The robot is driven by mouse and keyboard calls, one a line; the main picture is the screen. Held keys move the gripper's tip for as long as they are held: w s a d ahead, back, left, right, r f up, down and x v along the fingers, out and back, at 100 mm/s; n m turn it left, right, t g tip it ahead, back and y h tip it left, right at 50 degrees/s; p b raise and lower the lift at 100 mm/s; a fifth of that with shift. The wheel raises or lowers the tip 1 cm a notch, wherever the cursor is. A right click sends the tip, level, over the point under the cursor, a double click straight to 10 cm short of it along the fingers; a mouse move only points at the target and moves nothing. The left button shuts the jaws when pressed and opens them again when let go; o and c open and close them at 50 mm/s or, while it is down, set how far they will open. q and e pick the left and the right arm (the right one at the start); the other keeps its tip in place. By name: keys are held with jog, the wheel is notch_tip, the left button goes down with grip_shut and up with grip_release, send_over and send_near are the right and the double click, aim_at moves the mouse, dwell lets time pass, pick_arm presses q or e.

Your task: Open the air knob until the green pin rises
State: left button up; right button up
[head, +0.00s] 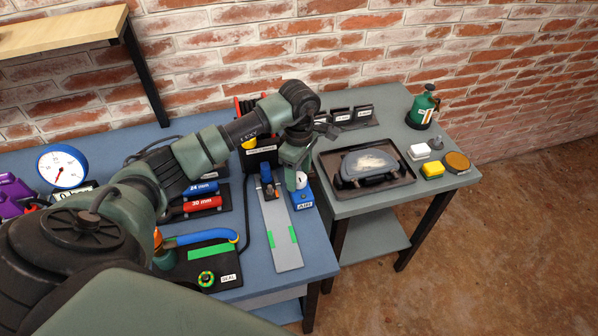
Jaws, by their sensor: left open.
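A small blue box with a white AIR label (304,205) stands near the right edge of the blue table. A small white round part (301,180) shows at its top; I cannot tell whether this is the knob. My left gripper (293,177) hangs from the wrist right above and beside this box, pointing down. It is open, and its fingers are small and partly hidden by its own body. I cannot tell whether they touch the knob. I cannot make out a green pin on the box. My right gripper is not in view.
A grey plate with green strips (281,236) lies just left of the box. A black SEAL board (226,270) and red and blue cylinders (203,204) are further left. A grey table (400,203) at right holds a black tray (323,166) with a grey half-round part.

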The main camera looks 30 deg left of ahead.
pick_arm(q)
jog(key=shift+f, duration=0.3)
grip_shut()
